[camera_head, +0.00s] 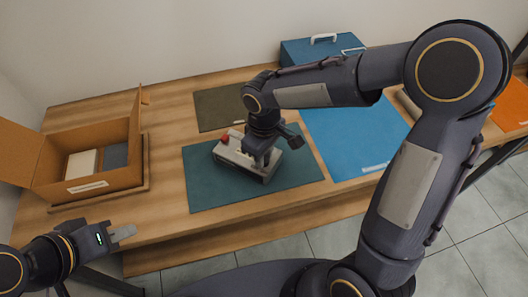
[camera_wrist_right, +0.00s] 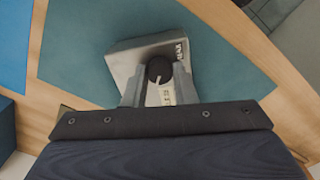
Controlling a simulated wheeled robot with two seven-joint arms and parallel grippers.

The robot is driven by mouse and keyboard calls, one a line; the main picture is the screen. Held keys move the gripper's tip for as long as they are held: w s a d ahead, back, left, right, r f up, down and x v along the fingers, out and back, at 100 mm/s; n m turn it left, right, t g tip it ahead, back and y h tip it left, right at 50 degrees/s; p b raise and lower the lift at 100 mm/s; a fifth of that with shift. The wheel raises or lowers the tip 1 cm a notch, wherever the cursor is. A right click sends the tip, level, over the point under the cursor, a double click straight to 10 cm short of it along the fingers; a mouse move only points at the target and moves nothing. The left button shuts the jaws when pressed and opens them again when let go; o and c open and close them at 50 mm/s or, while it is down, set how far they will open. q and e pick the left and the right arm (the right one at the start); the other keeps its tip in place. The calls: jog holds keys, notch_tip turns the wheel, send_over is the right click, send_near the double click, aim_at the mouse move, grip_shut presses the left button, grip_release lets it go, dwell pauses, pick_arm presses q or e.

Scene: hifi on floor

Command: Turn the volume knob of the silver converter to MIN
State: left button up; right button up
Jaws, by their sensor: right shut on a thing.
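The silver converter (camera_head: 240,160) lies on a dark teal mat (camera_head: 205,190) in the middle of the table. A red part (camera_head: 225,139) shows on its left end. My right gripper (camera_head: 262,156) reaches down onto the converter's right part. In the right wrist view, the black round volume knob (camera_wrist_right: 159,69) sits between the two fingers of my right gripper (camera_wrist_right: 160,83), which are shut on it.
An open cardboard box (camera_head: 100,183) stands on the left of the table. A blue mat (camera_head: 350,135) lies to the right, an olive mat (camera_head: 215,108) behind. A blue toolbox (camera_head: 310,50) stands at the back. An orange mat (camera_head: 512,105) is far right.

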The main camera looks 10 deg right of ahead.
jog(key=n+p, duration=0.1)
jog(key=n, duration=0.4)
jog(key=shift+r+n, duration=0.1)
jog(key=shift+n, duration=0.2)
jog(key=n+p, duration=0.2)
jog(key=n, duration=0.3)
jog(key=shift+n, duration=0.7)
jog(key=o, duration=1)
notch_tip(320, 180, up, 8)
jog(key=shift+f+p, duration=0.15)
jog(key=shift+p, duration=0.15)
